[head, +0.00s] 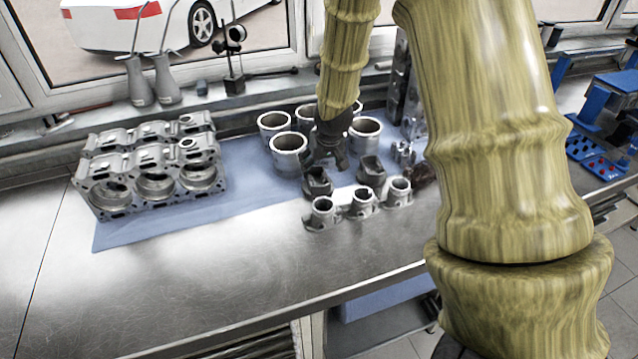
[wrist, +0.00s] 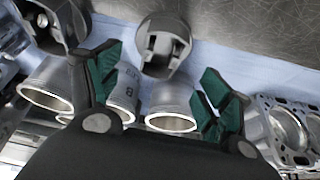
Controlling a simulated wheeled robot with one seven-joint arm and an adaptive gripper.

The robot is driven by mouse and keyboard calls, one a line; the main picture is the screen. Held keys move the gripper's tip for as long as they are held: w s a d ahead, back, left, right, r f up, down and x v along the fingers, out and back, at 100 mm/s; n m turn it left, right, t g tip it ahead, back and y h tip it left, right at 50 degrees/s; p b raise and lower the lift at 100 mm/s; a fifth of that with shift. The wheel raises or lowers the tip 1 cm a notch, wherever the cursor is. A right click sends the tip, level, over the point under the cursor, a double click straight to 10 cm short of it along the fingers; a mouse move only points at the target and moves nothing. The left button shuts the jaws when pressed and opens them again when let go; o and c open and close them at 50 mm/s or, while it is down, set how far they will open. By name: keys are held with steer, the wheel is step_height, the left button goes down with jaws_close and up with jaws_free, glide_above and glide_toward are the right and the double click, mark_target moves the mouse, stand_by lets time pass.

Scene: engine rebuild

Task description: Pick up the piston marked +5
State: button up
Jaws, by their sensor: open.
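My gripper (head: 322,158) is open and empty above the blue mat (head: 125,228), among the metal parts. One grey piston (head: 318,183) stands just in front of it in the head view. In the wrist view this piston (wrist: 165,45) appears beyond the gap between my green-padded fingers (wrist: 165,88), not between the pads. A second piston (head: 370,170) stands to its right in the head view; it seems to be the part at the upper left of the wrist view (wrist: 50,25). I cannot read a +5 mark on either piston.
Several cylinder liners (head: 289,152) stand close around my gripper. An engine block (head: 155,178) lies to the left. The bare steel bench (head: 200,280) in front is clear.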

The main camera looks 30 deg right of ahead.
mark_target(317, 181)
steer(key=w+f, duration=0.2)
steer(key=f, duration=0.1)
steer(key=shift+w+d, duration=0.1)
steer(key=shift+w, duration=0.15)
steer(key=shift+s+r, duration=0.2)
steer(key=shift+s, duration=0.3)
steer(key=shift+d+f+p, duration=0.1)
steer(key=shift+p, duration=0.25)
steer(key=x, duration=0.1)
steer(key=p+x, duration=0.1)
steer(key=shift+w+f, duration=0.25)
steer(key=shift+w, duration=0.2)
steer(key=shift+d+f+p, duration=0.1)
steer(key=shift+f+p, duration=0.35)
steer(key=shift+f, duration=0.3)
steer(key=shift+w+d+f, duration=0.1)
steer(key=shift+w+f, duration=0.25)
steer(key=shift+f, duration=0.1)
steer(key=shift+s+r, duration=0.1)
